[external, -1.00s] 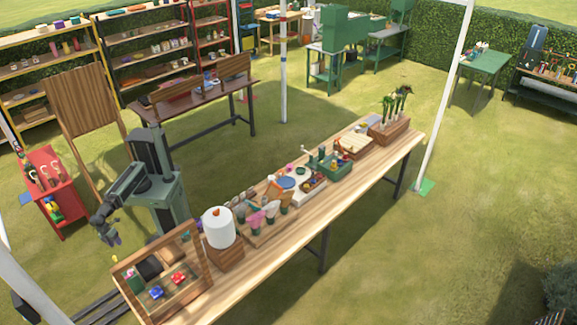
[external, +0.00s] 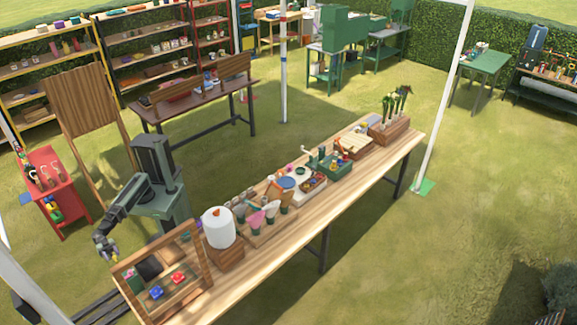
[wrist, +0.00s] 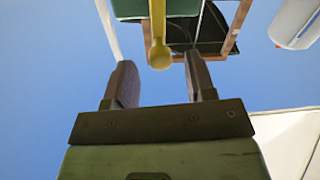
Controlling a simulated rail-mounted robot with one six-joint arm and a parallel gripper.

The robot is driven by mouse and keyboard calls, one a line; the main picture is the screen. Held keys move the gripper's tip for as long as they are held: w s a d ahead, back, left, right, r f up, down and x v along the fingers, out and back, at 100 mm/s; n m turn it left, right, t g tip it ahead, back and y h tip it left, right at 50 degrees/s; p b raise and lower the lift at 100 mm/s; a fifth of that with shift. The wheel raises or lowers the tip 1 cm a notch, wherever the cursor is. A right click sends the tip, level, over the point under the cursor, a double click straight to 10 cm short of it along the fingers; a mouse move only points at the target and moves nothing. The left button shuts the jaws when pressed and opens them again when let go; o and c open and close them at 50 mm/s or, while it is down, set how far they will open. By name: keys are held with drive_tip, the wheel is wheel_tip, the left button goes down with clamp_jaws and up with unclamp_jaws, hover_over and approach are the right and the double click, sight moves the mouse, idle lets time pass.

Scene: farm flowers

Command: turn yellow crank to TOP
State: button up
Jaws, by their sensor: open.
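In the wrist view the yellow crank (wrist: 158,25) shows as a bar running down from the top edge to a round yellow knob (wrist: 159,57). My gripper (wrist: 157,68) is open, with a dark finger on each side. The knob appears between the fingertips in the picture, with gaps on both sides and no visible contact. How far it is in depth I cannot tell. In the external view my gripper (external: 107,252) is at the left end of the long table, beside the wooden frame; the crank is too small to make out there.
The wooden frame (external: 204,258) stands on the table's left end, with a red button (external: 178,277) and a blue button (external: 156,292) near it. A white paper roll (external: 218,229) stands to its right. The long table (external: 322,205) holds several other items. A red cabinet (external: 65,186) stands at left.

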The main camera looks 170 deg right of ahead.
sight(115, 258)
drive_tip(key=x, duration=0.4)
drive_tip(key=shift+w+a, duration=0.1)
drive_tip(key=shift+a, duration=0.15)
clamp_jaws()
